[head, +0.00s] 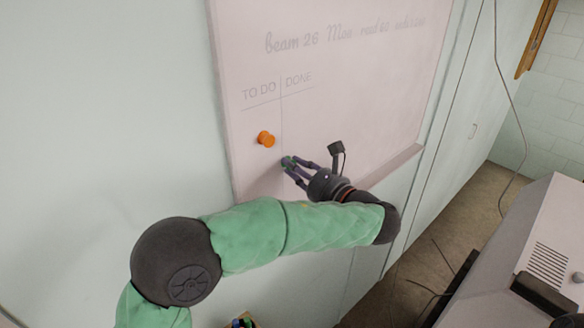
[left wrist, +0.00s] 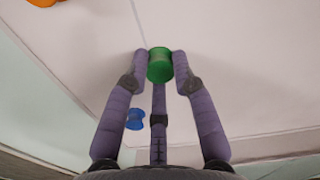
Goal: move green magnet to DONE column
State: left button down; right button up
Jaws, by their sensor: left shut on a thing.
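The green magnet (left wrist: 160,66) is a short round knob held between the fingertips of my left gripper (left wrist: 160,72). In the head view my left gripper (head: 289,164) is at the whiteboard (head: 345,95), low down by the column line, with the green magnet (head: 286,161) mostly hidden by the fingers. The column line runs down to the magnet in the wrist view. I cannot tell whether the magnet touches the board. The DONE heading (head: 299,79) is right of the line, TO DO (head: 259,90) left of it. My right gripper is not in view.
An orange magnet (head: 265,139) sits in the TO DO column, above left of the gripper. A blue magnet (left wrist: 135,119) shows below left of the green one in the wrist view. The DONE column below its heading is clear. A ledge (head: 395,172) runs along the board's bottom.

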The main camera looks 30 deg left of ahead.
aim_at(299, 156)
pick_arm(q)
jog(key=shift+w+d+p, duration=0.35)
jog(key=shift+w+p, duration=0.15)
jog(key=shift+w, duration=0.4)
jog(key=shift+w+d+p, duration=0.35)
jog(key=shift+w+p, duration=0.1)
jog(key=shift+w, duration=0.4)
jog(key=shift+w, duration=0.1)
jog(key=shift+f, duration=0.1)
jog(key=c, duration=0.9)
grip_release()
jog(key=shift+w, duration=0.1)
jog(key=shift+c, duration=0.2)
jog(key=shift+w+f, duration=0.1)
jog(key=shift+w, duration=0.05)
